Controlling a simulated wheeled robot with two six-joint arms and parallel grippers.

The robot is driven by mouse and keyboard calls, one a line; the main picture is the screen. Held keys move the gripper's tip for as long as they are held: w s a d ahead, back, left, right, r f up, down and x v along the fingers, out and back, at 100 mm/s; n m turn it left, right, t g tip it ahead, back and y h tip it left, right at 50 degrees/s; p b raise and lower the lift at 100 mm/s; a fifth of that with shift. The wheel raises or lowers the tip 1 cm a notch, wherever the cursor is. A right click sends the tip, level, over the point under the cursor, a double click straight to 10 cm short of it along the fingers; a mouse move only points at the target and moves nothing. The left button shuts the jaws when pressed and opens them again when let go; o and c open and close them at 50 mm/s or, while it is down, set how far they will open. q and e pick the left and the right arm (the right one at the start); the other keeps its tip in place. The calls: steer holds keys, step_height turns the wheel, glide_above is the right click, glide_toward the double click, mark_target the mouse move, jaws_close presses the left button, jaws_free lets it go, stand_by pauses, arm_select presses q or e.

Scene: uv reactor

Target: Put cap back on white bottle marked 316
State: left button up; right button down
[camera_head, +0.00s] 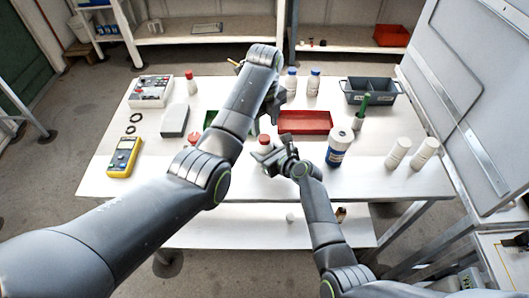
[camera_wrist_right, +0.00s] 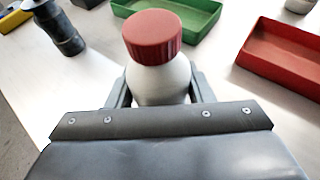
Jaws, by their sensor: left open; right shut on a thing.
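A white bottle (camera_wrist_right: 160,82) with a ribbed red cap (camera_wrist_right: 152,35) on its top stands between the fingers of my right gripper in the right wrist view. My right gripper (camera_wrist_right: 160,92) is shut on this bottle, below the cap. In the head view the red cap (camera_head: 264,138) shows just beyond my right gripper (camera_head: 262,152), and most of the bottle is hidden. No number is readable on it. My left gripper (camera_head: 274,98) is open above the back middle of the table, partly hidden by its own wrist, and apart from the held bottle.
A red tray (camera_head: 305,122) and a green tray (camera_wrist_right: 190,28) lie behind the bottle. Blue-capped bottles (camera_head: 314,82), a blue-labelled jar (camera_head: 339,147) and white bottles (camera_head: 397,154) stand around. Another red cap (camera_head: 193,138) shows beside my left arm. A yellow multimeter (camera_head: 124,157) lies at left.

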mark_target(264, 137)
arm_select(q)
steer(key=n, duration=0.4)
steer(key=shift+r, duration=0.25)
steer(key=n, duration=0.3)
steer(key=shift+r+n, duration=0.2)
steer(key=shift+n, duration=0.1)
steer(key=n, duration=0.6)
steer(key=shift+r, duration=0.4)
steer(key=n, duration=0.3)
steer(key=shift+r, duration=0.2)
steer(key=n, duration=0.4)
steer(key=shift+r+n, duration=0.25)
steer(key=shift+n, duration=0.15)
steer(key=n, duration=0.6)
steer(key=shift+r+n, duration=0.4)
steer(key=shift+f, duration=4)
